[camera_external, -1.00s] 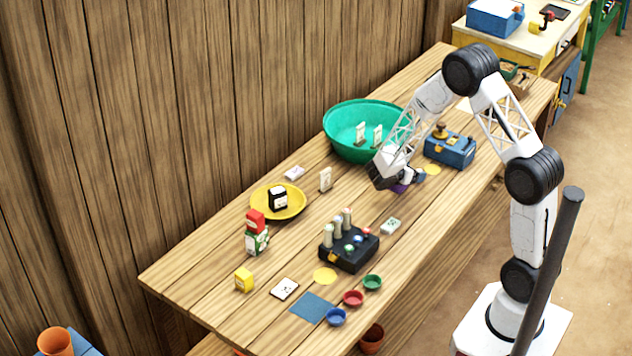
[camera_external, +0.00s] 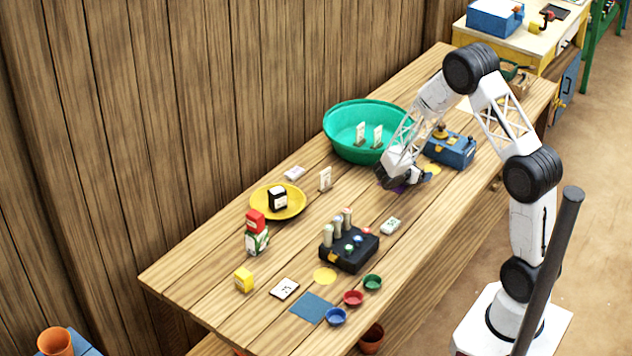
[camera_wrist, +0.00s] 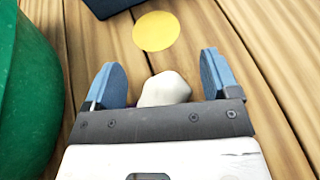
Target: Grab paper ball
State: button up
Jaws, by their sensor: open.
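The paper ball (camera_wrist: 165,89) is a whitish, faceted lump in the wrist view. It lies between the two blue fingers of my gripper (camera_wrist: 160,80), with clear gaps on both sides. Its lower part is hidden by the gripper's grey bar. My gripper (camera_external: 412,180) is open, low over the table to the right of the green basin.
The green basin (camera_external: 338,142) stands close to the gripper's left, also in the wrist view (camera_wrist: 28,95). A yellow disc (camera_wrist: 156,31) lies just beyond the fingers, before a blue box (camera_external: 455,151). A black box with pegs (camera_external: 348,252) stands nearer the front.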

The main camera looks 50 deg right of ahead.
jog(key=c, duration=1)
jog(key=shift+r, duration=0.1)
jog(key=shift+r, duration=1.7)
jog(key=s+a, duration=0.2)
jog(key=s, duration=0.2)
jog(key=s+a+r, duration=0.1)
jog(key=s+a, duration=0.2)
jog(key=s, duration=0.2)
jog(key=s+a, duration=0.2)
jog(key=s, duration=0.3)
jog(key=shift+a+r, duration=0.2)
jog(key=shift+a, duration=0.2)
